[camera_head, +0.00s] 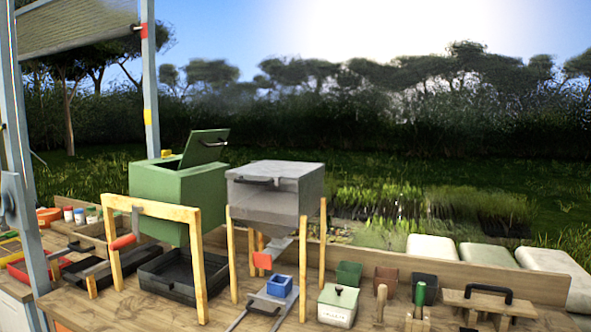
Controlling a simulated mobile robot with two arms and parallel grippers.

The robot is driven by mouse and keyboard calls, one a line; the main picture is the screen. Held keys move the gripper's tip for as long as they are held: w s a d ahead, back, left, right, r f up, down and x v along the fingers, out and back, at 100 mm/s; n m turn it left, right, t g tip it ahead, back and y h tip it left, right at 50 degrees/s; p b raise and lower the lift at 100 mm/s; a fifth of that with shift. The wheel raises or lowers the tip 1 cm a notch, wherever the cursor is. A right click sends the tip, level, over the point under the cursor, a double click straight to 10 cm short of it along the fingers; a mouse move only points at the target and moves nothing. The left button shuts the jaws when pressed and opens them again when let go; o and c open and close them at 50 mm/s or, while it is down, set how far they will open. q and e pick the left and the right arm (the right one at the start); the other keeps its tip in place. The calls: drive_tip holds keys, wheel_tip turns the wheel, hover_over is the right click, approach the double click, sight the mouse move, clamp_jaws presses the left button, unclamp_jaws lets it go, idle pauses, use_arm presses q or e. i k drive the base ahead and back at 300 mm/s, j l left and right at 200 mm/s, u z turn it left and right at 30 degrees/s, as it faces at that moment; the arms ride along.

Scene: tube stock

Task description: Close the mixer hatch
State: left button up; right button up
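A green box-shaped mixer (160,192) hangs in a wooden frame (152,208) at the left of the workbench. Its green hatch (204,148) stands open, tilted up at the top of the box. A small handle (224,144) shows at the hatch's right edge. A crank with a red grip (122,241) is at the front of the mixer. The inside of the mixer is mostly hidden. Neither of my grippers is in view.
A grey closed hopper (276,190) on wooden legs stands right of the mixer. A black tray (170,277) lies under the mixer. A blue box (279,286), a cream canister (338,305) and a black-handled wooden tool (488,300) stand to the right. A grey-blue post (30,170) rises at left.

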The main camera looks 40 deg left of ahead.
sight(204, 147)
drive_tip(key=u, duration=1.85)
